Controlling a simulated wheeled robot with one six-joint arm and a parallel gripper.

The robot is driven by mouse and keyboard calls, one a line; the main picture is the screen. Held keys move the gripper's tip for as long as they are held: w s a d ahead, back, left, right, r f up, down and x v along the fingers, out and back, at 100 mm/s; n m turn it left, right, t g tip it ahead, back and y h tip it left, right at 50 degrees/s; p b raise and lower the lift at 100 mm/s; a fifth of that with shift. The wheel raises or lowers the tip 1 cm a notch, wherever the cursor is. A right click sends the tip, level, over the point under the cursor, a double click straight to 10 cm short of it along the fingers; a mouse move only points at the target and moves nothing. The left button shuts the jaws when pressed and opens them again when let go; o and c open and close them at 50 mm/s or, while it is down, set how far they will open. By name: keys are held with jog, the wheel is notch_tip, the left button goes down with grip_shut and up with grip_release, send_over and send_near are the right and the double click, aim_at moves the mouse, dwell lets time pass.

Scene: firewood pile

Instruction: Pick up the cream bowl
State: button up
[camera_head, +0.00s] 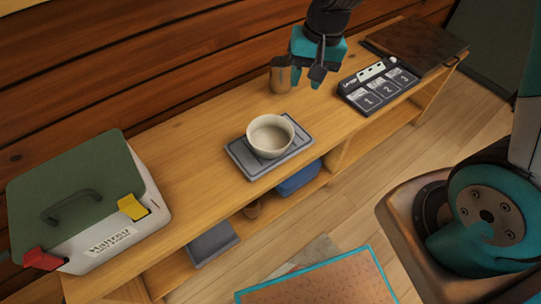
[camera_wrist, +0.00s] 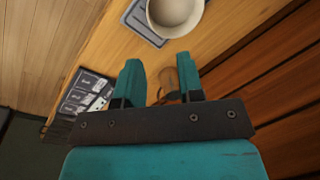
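The cream bowl (camera_head: 270,136) sits upright on a grey tray (camera_head: 243,160) on the wooden bench. In the wrist view the bowl (camera_wrist: 175,14) is at the top edge, partly cut off, beyond my fingertips. My gripper (camera_head: 305,80) is above the bench, behind and to the right of the bowl in the head view, pointing down. In the wrist view my gripper (camera_wrist: 160,80) has its two teal fingers apart, with nothing held between them. The gripper and the bowl are apart.
A brown cup (camera_head: 279,80) stands on the bench near my gripper. A black panel numbered 1 to 3 (camera_head: 378,88) and a dark board (camera_head: 415,45) lie to the right. A white box with a green lid (camera_head: 90,200) stands left. A blue item (camera_head: 298,178) is on the lower shelf.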

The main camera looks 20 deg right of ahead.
aim_at(270, 137)
jog(key=w+f+b, duration=0.1)
jog(key=f, duration=0.5)
jog(key=w+f+m+b, duration=0.1)
jog(key=f+b, duration=0.1)
jog(key=f, duration=0.5)
jog(key=w+d+f+m+b, duration=0.1)
jog(key=f, duration=0.5)
jog(key=shift+f+h+b, duration=0.25)
jog(key=shift+h+b, duration=0.05)
jog(key=shift+b, duration=0.05)
jog(key=f, duration=0.2)
jog(key=a+f+b, duration=0.1)
jog(key=f, duration=0.2)
jog(key=shift+w+f+b, duration=0.2)
jog(key=shift+f+b, duration=0.1)
grip_shut()
